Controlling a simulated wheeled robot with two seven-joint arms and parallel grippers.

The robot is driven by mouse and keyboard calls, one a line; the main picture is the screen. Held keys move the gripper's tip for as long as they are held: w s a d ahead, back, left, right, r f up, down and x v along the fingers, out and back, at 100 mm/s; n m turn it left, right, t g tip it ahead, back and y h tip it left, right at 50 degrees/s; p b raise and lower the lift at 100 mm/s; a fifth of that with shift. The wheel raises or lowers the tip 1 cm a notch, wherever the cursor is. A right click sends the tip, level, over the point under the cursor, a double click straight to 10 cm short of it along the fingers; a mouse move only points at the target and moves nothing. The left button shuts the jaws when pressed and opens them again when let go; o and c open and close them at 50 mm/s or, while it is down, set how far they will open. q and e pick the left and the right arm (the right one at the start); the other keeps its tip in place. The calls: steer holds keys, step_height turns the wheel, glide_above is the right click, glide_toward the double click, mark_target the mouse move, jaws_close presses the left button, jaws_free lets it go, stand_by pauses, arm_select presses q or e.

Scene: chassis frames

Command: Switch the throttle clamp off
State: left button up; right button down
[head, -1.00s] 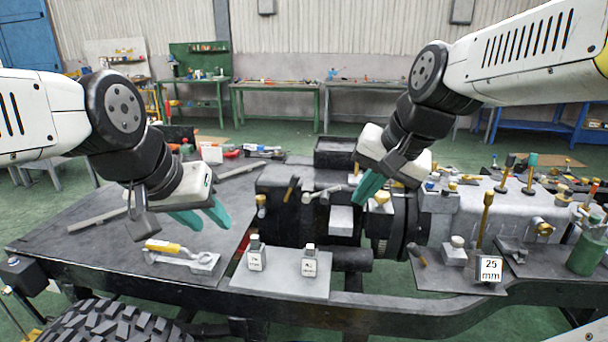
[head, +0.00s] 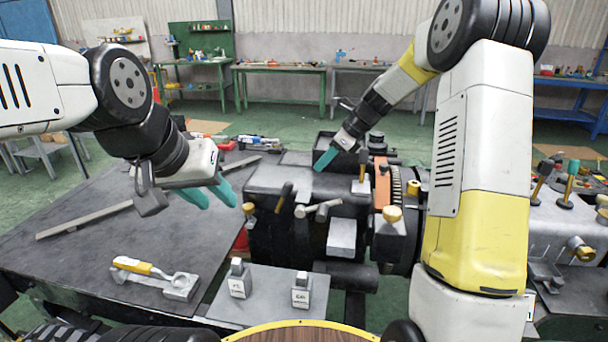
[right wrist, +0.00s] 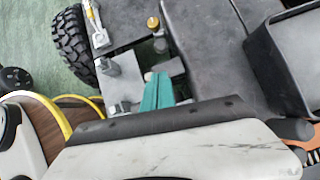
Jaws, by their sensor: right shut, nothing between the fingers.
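No label marks the throttle clamp, so I cannot tell which part it is. A yellow-handled lever piece (head: 140,266) lies on a grey block at the left of the bench. The dark engine block (head: 270,178) carries a dark lever (head: 284,197) and a silver T-shaped lever (head: 318,208). My right gripper (head: 320,167) is shut and empty above the rear of the block, near a black open box. In the right wrist view its teal fingers (right wrist: 158,90) lie together. My left gripper (head: 212,198) is open and empty over the bench, left of the block.
Two small labelled blocks (head: 238,278) stand on a grey plate (head: 265,310) in front. The black open box (head: 325,145) is behind the engine. A light metal housing (head: 562,212) with knobs stands at the right. The dark bench top (head: 90,225) is largely clear at left.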

steer(key=shift+w+f+m, duration=0.3)
steer(key=shift+w+f, duration=0.05)
steer(key=shift+w, duration=0.3)
steer(key=shift+f, duration=0.1)
steer(key=x, duration=1)
steer(key=shift+a, duration=0.1)
steer(key=shift+a+r, duration=0.15)
steer(key=shift+r, duration=0.05)
